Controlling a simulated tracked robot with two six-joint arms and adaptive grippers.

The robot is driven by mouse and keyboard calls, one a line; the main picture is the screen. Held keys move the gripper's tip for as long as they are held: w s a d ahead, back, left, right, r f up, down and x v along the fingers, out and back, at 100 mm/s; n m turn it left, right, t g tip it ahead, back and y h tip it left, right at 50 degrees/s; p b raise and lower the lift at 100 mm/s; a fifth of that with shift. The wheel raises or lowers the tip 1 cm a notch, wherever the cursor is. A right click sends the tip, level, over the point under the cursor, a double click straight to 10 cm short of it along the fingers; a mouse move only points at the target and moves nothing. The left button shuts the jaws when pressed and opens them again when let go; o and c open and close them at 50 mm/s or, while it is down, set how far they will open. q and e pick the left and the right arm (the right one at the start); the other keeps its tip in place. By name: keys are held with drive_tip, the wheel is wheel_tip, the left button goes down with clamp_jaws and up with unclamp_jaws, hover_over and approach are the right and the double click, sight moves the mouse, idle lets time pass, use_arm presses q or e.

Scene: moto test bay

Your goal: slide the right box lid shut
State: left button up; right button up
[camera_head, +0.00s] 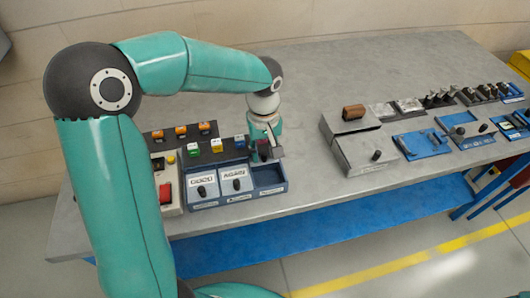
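My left gripper (264,153) is over the back right part of a blue-grey box (232,202) on the bench. Its dark fingertips are small, and I cannot tell whether they are apart or hold anything. The box's two left sections have white labelled plates with dark knobs: the left plate (202,188) and the middle plate (235,179). The right section (268,177) shows an open blue inside, partly hidden by the gripper. A grey box (365,150) with a dark knob stands farther right; I cannot tell which lid is meant. My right gripper is not in view.
Coloured blocks (216,146) stand on a dark rack behind the box. A panel with a red switch (166,193) is at its left. Blue plates (422,144) and small fixtures fill the right side. The grey bench top (310,75) is clear at the back.

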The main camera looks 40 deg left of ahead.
use_arm(q)
clamp_jaws()
drive_tip(key=shift+d, duration=0.1)
drive_tip(key=shift+s+d+b, duration=0.55)
drive_tip(key=shift+s+d, duration=0.25)
drive_tip(key=shift+d, duration=0.05)
drive_tip(key=shift+s+d+b, duration=0.6)
drive_tip(key=shift+s+d, duration=0.8)
drive_tip(key=shift+d, duration=0.2)
drive_tip(key=shift+o, duration=1)
unclamp_jaws()
